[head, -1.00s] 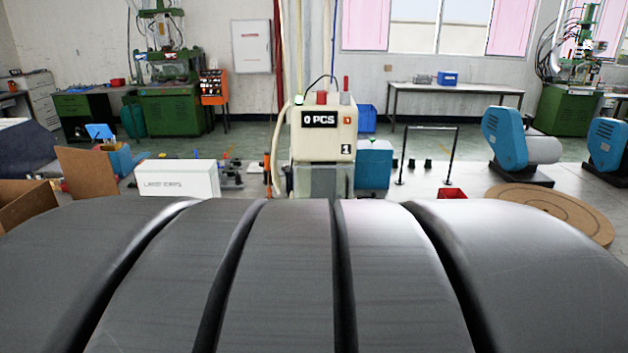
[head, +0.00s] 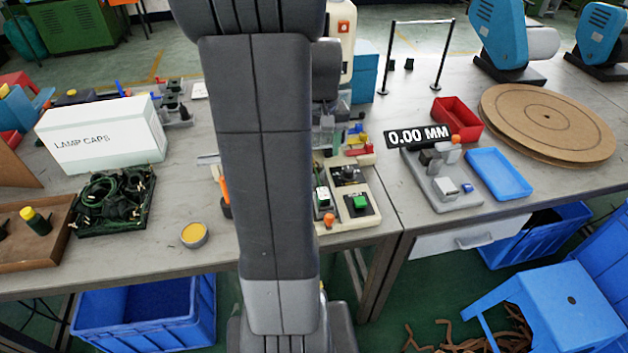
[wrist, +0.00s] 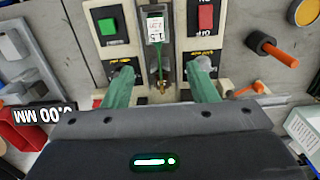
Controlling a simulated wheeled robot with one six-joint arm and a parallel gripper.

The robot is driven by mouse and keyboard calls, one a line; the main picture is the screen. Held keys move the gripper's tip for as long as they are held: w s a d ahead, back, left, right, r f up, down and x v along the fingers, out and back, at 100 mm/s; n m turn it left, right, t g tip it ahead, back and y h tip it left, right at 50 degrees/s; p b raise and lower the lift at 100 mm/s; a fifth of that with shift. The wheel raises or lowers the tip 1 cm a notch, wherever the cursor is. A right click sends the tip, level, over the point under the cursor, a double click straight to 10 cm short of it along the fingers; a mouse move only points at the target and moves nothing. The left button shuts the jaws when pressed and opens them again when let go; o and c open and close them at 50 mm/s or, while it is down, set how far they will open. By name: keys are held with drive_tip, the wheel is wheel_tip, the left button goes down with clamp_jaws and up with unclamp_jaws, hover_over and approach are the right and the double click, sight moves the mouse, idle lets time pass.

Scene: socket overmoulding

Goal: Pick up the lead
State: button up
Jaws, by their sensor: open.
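In the wrist view my gripper (wrist: 162,66) is open, its two green fingers apart over the control panel. Between and beyond the fingers a thin green lead (wrist: 160,66) with a brass-coloured end lies in a dark slot. A white tag with red print (wrist: 155,28) is at its far end. Neither finger visibly touches the lead. In the head view the tag (head: 322,196) shows beside my arm, while my gripper is hidden. A dark tray of coiled green-black leads (head: 115,200) sits at the left of the bench.
Green (wrist: 106,26) and red (wrist: 206,18) buttons flank the slot. An orange-handled tool (wrist: 275,50) and a yellow tin (head: 194,235) lie nearby. A white lamp caps box (head: 100,135) stands at left. A gauge (head: 440,180), blue tray (head: 498,173) and red bin (head: 457,118) are at right.

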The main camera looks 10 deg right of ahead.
hover_over(323, 188)
drive_tip(key=f, duration=0.8)
drive_tip(key=shift+s+a, duration=0.3)
drive_tip(key=shift+a, duration=0.1)
drive_tip(key=shift+d+f, duration=0.15)
drive_tip(key=shift+f, duration=1.2)
drive_tip(key=shift+d+f, duration=0.1)
drive_tip(key=shift+f, duration=1.25)
drive_tip(key=c, duration=1.1)
drive_tip(key=shift+r, duration=0.15)
